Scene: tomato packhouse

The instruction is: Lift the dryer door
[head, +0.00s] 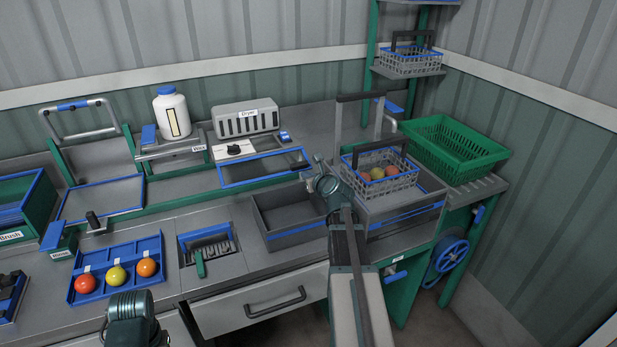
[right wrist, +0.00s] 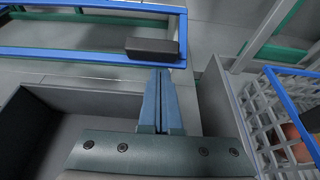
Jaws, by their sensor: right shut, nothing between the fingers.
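The dryer (head: 247,118) is a grey slotted box labelled "Dryer" at the back of the bench. Its door, a blue-framed panel (head: 262,184), lies low in front of it. A dark handle (right wrist: 152,48) sits at the door's near right corner in the right wrist view. My right gripper (head: 318,160) is at that corner; in the right wrist view its fingers (right wrist: 161,75) are shut and empty, with the tips just below the handle. I cannot tell whether they touch it. Part of my left arm shows at the bottom left of the head view; its fingers are not visible.
An open grey bin (head: 262,218) lies below my right gripper. A wire basket (head: 352,186) with tomatoes stands close on its right. A green crate (head: 440,140) is at the far right. A white bottle (head: 172,112) stands left of the dryer.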

